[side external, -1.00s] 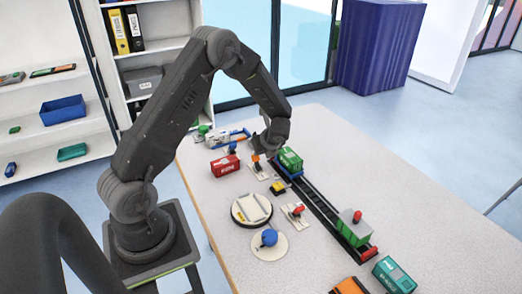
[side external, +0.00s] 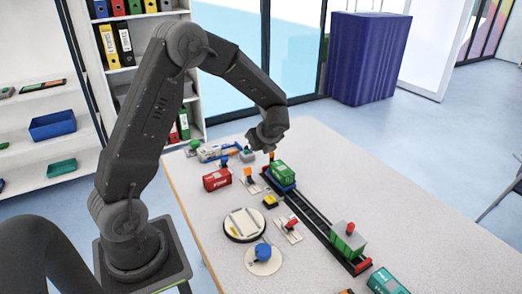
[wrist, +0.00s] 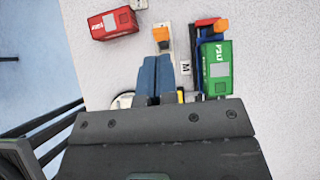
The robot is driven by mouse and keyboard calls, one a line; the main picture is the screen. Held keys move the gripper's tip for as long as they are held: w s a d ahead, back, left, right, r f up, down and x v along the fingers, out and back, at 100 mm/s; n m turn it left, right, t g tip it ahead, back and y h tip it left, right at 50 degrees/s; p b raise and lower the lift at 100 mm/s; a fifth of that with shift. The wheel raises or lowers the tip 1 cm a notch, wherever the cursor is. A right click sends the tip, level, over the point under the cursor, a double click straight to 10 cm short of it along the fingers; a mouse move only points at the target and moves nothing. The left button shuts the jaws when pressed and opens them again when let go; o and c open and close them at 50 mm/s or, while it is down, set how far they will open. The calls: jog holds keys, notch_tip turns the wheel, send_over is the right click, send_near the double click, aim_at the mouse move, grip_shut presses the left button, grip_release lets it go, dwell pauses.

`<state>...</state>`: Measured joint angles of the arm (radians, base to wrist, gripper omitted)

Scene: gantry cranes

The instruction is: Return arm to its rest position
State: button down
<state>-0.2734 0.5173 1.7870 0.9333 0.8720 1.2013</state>
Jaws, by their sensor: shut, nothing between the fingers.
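My gripper (side external: 262,148) hangs in the air above the back part of the table, clear of the table top. In the wrist view its two blue fingers (wrist: 156,76) are together with nothing between them. Just past the fingertips in that view is an orange-topped lever (wrist: 161,36) on a pale plate; the same lever (side external: 249,174) stands upright in the side view, below the gripper. A green container (side external: 283,172) sits on a blue wagon at the far end of the dark track (side external: 312,216).
A red container (side external: 217,179) lies left of the lever. A round turntable (side external: 244,225), a blue knob (side external: 263,251) and a red lever (side external: 291,225) stand nearer. A green car (side external: 347,240) is at the track's near end. The table's right side is clear.

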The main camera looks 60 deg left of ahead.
jog(key=s+d+r+n+t+h, duration=0.1)
jog(key=s+d+r+n+h, duration=0.1)
jog(key=s+d+r+n, duration=0.3)
jog(key=s+d+r+n+t+h, duration=0.1)
jog(key=s+d+r+n, duration=0.25)
jog(key=d+r, duration=0.35)
jog(key=s+d+r+n+t+h, duration=0.3)
jog(key=s+d+r+n+h, duration=0.1)
jog(key=s+d+n, duration=0.5)
jog(key=s+d+h, duration=0.1)
jog(key=s+d, duration=0.1)
jog(key=d, duration=0.1)
jog(key=shift+s+d+t, duration=0.15)
jog(key=shift+s+t, duration=0.15)
jog(key=shift+s, duration=0.1)
